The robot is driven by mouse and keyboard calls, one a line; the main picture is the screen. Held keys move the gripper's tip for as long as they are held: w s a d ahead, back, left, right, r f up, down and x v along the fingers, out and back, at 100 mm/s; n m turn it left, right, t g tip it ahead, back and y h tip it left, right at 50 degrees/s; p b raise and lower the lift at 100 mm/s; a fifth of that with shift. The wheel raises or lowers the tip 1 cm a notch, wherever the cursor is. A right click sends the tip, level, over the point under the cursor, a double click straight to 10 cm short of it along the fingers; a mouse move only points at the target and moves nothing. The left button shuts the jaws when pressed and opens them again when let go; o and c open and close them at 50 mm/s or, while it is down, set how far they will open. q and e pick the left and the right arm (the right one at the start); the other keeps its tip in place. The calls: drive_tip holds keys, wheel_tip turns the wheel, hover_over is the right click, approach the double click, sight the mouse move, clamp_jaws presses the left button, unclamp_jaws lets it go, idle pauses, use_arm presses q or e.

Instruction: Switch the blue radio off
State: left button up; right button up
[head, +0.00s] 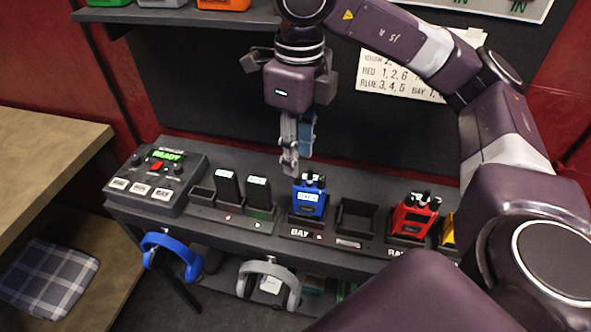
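The blue radio (308,200) stands upright in a dock on the dark bench, with a lit pale screen on its front and dark knobs on top. My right gripper (297,155) points down just above and slightly left of the radio's top. Its two fingers are close together with nothing seen between them, and it looks apart from the radio. My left gripper is not in view.
An empty dock (356,217) and a red radio (413,216) stand to the right, with a yellow radio (447,231) partly hidden by my arm. Left are black battery packs (258,192) and a console (158,178). Headsets (268,283) hang below. A shelf (187,14) is above.

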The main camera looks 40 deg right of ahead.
sight(298, 179)
wheel_tip(298, 179, down, 5)
drive_tip(key=shift+r, duration=0.1)
idle(0.3)
clamp_jaws()
